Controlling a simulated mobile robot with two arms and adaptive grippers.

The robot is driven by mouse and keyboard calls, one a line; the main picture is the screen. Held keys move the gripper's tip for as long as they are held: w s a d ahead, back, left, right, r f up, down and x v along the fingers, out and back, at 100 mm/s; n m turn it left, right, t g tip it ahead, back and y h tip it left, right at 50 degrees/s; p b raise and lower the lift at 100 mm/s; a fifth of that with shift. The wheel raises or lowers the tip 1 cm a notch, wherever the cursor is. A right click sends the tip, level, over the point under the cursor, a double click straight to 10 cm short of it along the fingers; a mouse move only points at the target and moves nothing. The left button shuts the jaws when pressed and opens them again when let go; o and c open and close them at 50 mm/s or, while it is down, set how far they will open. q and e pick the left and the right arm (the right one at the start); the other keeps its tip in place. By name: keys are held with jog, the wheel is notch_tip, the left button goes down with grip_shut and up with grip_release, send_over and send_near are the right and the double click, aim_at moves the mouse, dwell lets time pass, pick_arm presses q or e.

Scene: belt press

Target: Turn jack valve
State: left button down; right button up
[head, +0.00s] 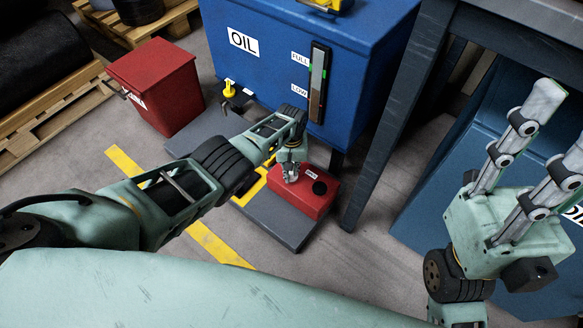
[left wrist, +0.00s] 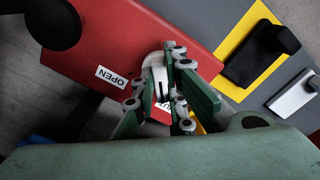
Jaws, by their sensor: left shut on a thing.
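The jack unit is a low red box (head: 313,207) on a grey base plate below the blue oil tank. It fills the upper middle of the left wrist view (left wrist: 165,28). The jack valve shows there as a pale grey knob (left wrist: 154,72), partly hidden by my fingers. My left gripper (head: 290,176) is over the box and shut on the valve. An OPEN label (left wrist: 112,77) lies left of the valve; a second label below it is mostly covered. My right gripper (head: 562,122) is raised at the right, fingers apart and empty.
A black round knob (head: 320,187) sits on the red box. The blue tank (head: 270,75) stands behind, with a dark table leg (head: 385,130) to its right. A red bin (head: 158,85) and pallets (head: 50,115) stand at the left. Floor around the yellow line is clear.

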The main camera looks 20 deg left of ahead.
pick_arm(q)
jog(key=shift+n, duration=0.5)
jog(key=shift+w, duration=0.1)
jog(key=c, duration=1.8)
grip_release()
notch_tip(320, 180, up, 12)
